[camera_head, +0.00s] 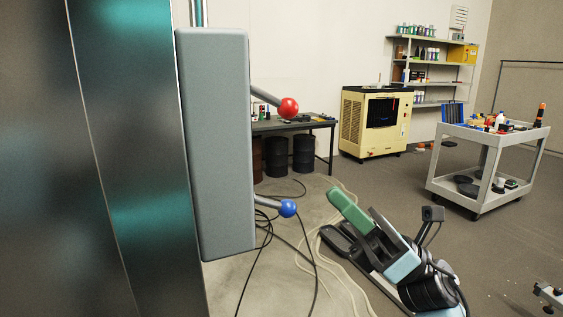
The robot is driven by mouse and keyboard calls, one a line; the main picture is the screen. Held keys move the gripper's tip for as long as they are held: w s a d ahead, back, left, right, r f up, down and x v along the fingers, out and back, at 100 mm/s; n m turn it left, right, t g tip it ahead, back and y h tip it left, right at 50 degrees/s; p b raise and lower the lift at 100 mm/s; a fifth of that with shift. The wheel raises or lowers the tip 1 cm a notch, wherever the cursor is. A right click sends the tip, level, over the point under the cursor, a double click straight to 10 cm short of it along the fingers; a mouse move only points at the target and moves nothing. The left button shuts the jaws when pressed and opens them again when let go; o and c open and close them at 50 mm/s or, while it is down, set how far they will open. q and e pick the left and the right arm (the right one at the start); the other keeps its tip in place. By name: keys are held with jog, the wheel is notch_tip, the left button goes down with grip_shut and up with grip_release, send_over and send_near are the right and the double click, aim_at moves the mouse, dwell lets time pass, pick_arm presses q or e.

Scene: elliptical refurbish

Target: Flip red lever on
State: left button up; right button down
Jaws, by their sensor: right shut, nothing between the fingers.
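The red lever (289,107) has a grey rod with a red ball end. It sticks out to the right from the upper part of a grey box (215,140), and its rod slants slightly downward. A blue lever (287,208) with a blue ball end sticks out from the lower part of the same box. My right gripper (341,203), with green fingers, is shut and empty. In the picture it lies to the right of the blue ball and well below and right of the red ball, touching neither. My left gripper is not in view.
The box is mounted on a tall metal column (140,150) at the left. Black and pale cables lie on the floor below. Behind are a workbench (320,126), dark drums (304,153), a yellowish machine (372,120) and shelves (430,62). A cart (470,185) stands right.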

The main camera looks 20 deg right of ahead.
aim_at(269, 100)
jog(key=s+a+r+n+g+y+b, duration=0.1)
jog(key=s+r+n+g, duration=0.2)
jog(key=n, duration=0.8)
notch_tip(269, 100, up, 2)
jog(key=g, duration=0.4)
jog(key=shift+a+n+g, duration=0.15)
jog(key=shift+n+g, duration=0.15)
jog(key=shift+g, duration=0.1)
jog(key=shift+r, duration=0.15)
jog(key=p+x, duration=0.3)
jog(key=x, duration=0.7)
jog(key=shift+p, duration=0.3)
jog(key=shift+r, duration=0.2)
jog(key=shift+d+r+g, duration=0.15)
jog(key=shift+d+g, duration=0.15)
jog(key=shift+d, duration=0.05)
